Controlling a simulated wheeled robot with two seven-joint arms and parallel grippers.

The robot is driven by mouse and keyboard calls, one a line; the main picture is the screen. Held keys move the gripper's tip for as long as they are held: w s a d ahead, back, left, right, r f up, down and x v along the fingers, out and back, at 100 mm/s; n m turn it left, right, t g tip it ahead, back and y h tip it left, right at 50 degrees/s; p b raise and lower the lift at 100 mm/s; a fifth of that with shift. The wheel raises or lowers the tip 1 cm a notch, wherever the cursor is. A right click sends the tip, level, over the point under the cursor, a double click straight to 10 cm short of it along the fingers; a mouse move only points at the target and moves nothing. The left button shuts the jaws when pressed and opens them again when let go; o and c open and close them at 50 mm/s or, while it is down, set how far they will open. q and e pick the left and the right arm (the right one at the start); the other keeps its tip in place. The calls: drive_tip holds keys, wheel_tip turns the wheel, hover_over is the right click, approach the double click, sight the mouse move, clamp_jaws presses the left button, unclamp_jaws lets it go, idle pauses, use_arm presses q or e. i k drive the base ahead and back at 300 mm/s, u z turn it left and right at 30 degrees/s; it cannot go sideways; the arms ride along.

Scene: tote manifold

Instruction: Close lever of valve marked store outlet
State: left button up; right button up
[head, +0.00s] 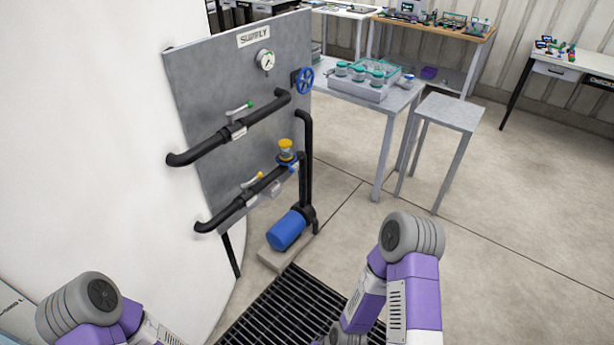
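A grey panel (205,72) headed SUPPLY stands at the left and carries two black pipes. Parts of both my arms show at the bottom; neither gripper is in view.
A gauge (265,59), blue handwheel (303,81) and yellow-topped fitting (286,148) sit on the panel's pipework. A blue pump (288,230) stands below, beside a floor grate (285,308). A table (345,112) and stool (450,112) stand behind. Floor at right is clear.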

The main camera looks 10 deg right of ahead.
sight(244, 187)
drive_tip(key=z, duration=0.25)
drive_tip(key=k, duration=0.4)
drive_tip(key=z, duration=0.3)
drive_tip(key=i, duration=1.3)
drive_tip(key=u, duration=1.1)
